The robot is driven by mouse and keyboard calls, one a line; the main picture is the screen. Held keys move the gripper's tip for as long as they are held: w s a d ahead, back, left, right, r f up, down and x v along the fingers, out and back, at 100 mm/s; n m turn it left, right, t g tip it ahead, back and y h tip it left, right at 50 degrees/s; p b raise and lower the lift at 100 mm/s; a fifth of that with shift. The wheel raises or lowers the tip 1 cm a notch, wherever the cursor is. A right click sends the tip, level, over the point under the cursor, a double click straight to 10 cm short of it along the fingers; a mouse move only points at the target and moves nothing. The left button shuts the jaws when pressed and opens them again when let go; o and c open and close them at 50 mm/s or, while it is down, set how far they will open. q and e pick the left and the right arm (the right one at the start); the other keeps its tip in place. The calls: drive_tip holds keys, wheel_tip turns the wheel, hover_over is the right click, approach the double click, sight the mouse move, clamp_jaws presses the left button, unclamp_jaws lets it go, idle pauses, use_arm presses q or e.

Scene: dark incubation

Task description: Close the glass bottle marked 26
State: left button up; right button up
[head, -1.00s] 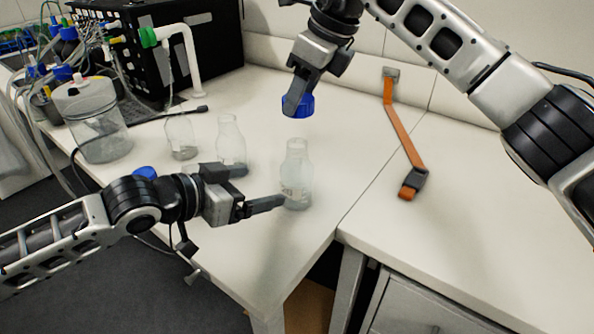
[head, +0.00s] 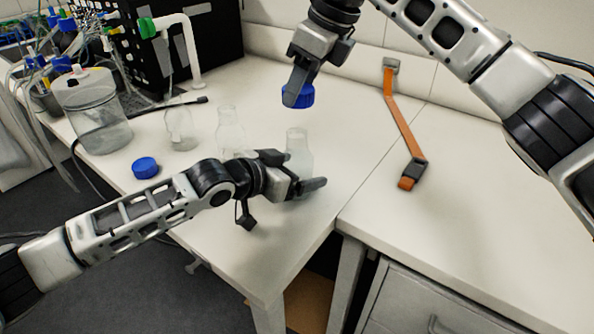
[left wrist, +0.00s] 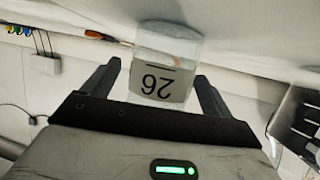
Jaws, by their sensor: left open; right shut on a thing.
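The glass bottle marked 26 (head: 298,150) stands upright and uncapped on the bench. My left gripper's fingers also show in the left wrist view (left wrist: 155,85). My right gripper (head: 290,97) is shut on a blue cap (head: 303,96), holding it in the air above and slightly behind the bottle's mouth. The bottle's lower part is hidden by my left gripper.
Two other open glass bottles (head: 229,130) (head: 180,128) stand to the left. A second blue cap (head: 145,167) lies on the bench. A large clear vessel (head: 97,115) with tubing stands at far left. An orange strap (head: 400,120) lies at right.

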sight(295, 133)
use_arm(q)
drive_tip(key=shift+w+d+f, duration=0.1)
drive_tip(key=shift+w+d, duration=0.1)
drive_tip(key=shift+d, duration=0.05)
drive_tip(key=shift+c, duration=0.4)
drive_tip(key=c, duration=1.4)
use_arm(e)
drive_tip(key=shift+f, duration=2.5)
drive_tip(key=shift+f, duration=0.9)
drive_tip(key=shift+a+f, duration=0.1)
drive_tip(key=shift+f, duration=0.4)
